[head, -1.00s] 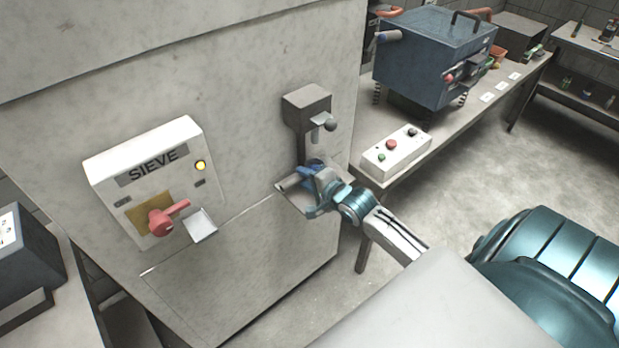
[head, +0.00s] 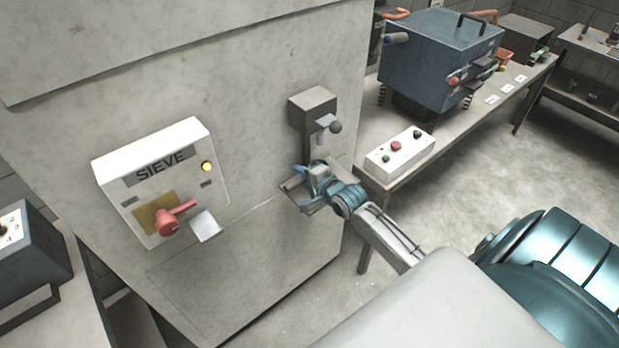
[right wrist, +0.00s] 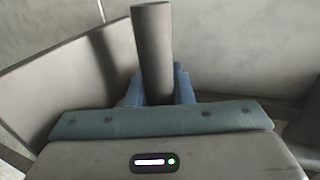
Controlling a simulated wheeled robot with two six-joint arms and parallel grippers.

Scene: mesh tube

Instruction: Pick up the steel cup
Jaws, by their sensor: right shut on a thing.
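The steel cup (right wrist: 152,50) shows in the right wrist view as a tall, plain grey cylinder standing upright. The two blue fingers of my right gripper (right wrist: 157,90) are on either side of it and shut on it. Its lower end is hidden behind the gripper body. In the head view my right gripper (head: 303,175) is at the small metal ledge (head: 290,187) under the grey dispenser with a ball-ended lever. The cup cannot be made out clearly there. My left gripper is not in view.
The grey dispenser (head: 313,107) hangs on the cabinet wall just above the gripper. A white SIEVE panel (head: 190,160) with a red handle (head: 172,220) is to the left. A white button box (head: 400,153) and a blue machine (head: 440,60) stand on the bench at right.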

